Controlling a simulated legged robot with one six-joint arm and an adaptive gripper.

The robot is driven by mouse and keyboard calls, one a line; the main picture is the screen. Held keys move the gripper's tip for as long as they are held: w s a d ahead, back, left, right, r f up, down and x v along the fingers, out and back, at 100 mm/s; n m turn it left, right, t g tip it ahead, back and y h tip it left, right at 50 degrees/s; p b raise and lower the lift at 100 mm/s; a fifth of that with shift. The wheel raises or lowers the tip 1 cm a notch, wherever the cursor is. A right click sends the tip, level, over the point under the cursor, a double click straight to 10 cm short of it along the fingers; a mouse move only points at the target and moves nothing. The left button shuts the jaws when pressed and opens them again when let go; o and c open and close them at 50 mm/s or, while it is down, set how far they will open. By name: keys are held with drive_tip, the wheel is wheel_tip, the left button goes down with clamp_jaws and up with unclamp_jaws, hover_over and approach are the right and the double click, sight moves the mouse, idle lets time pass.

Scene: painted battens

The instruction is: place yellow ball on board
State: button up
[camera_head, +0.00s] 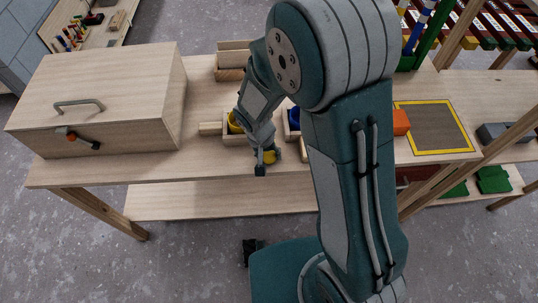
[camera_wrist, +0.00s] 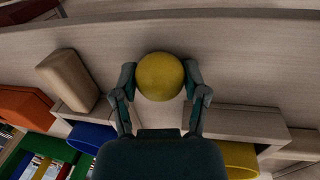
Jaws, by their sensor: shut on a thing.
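The yellow ball (camera_wrist: 160,77) is between the two fingers of my gripper (camera_wrist: 160,84) in the wrist view, and they close on it from both sides. In the head view the ball (camera_head: 269,157) shows at my gripper (camera_head: 265,162), near the front edge of the workbench. Whether the ball touches the bench top is not clear. A flat dark grey board with a yellow border (camera_head: 435,128) lies on the bench to the right, beyond my arm. It looks bare and is apart from the gripper.
A wooden chest (camera_head: 100,90) fills the bench's left end. Behind my gripper are open wooden boxes, one with a yellow container (camera_wrist: 236,158) and one with a blue container (camera_wrist: 88,137). An orange block (camera_head: 401,122) sits beside the board's left edge. A grey item (camera_head: 495,132) lies farther right.

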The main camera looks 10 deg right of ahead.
sight(269, 154)
drive_tip(key=shift+a+r, duration=0.15)
drive_tip(key=shift+r, duration=0.4)
drive_tip(key=r, duration=0.2)
drive_tip(key=shift+s+r, duration=0.25)
drive_tip(key=shift+r, duration=0.1)
drive_tip(key=s+r, duration=0.9)
drive_tip(key=s, duration=0.4)
drive_tip(key=shift+s+a, duration=0.2)
drive_tip(key=shift+s, duration=0.15)
